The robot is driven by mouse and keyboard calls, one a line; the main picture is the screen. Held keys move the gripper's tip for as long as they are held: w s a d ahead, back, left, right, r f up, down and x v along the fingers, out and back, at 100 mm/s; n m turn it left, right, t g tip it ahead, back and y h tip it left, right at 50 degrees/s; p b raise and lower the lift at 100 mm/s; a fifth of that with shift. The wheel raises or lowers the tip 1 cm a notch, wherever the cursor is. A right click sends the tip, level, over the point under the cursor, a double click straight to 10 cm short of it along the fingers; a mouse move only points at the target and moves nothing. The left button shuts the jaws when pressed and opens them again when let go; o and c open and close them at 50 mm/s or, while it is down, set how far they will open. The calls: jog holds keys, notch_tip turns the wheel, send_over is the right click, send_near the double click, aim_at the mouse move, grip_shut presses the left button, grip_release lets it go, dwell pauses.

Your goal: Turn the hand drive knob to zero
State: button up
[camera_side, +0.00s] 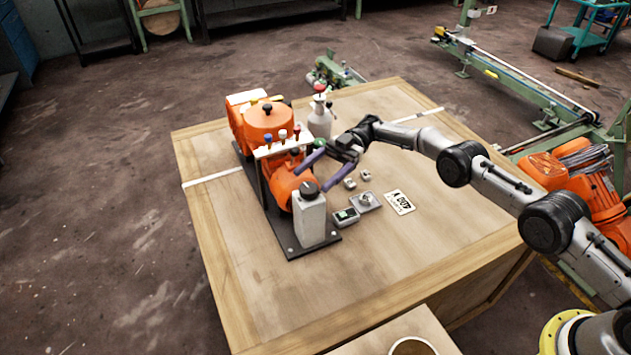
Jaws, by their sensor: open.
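An orange machine (268,120) stands on a dark base plate on the wooden table. A black knob (308,189) sits on top of a grey upright box (309,218) at the machine's near end. A small grey box with a rotary knob (365,199) lies on the table to the right of it. I cannot tell which of these is the hand drive knob, and no scale marks are readable. My gripper (310,179) has two purple fingers spread apart, with nothing visible between them. It is above the table beside the machine, close to the black knob; contact cannot be told.
The table's (240,280) near left part is clear.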

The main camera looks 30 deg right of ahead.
notch_tip(320, 180, up, 5)
jog(key=shift+f, duration=0.15)
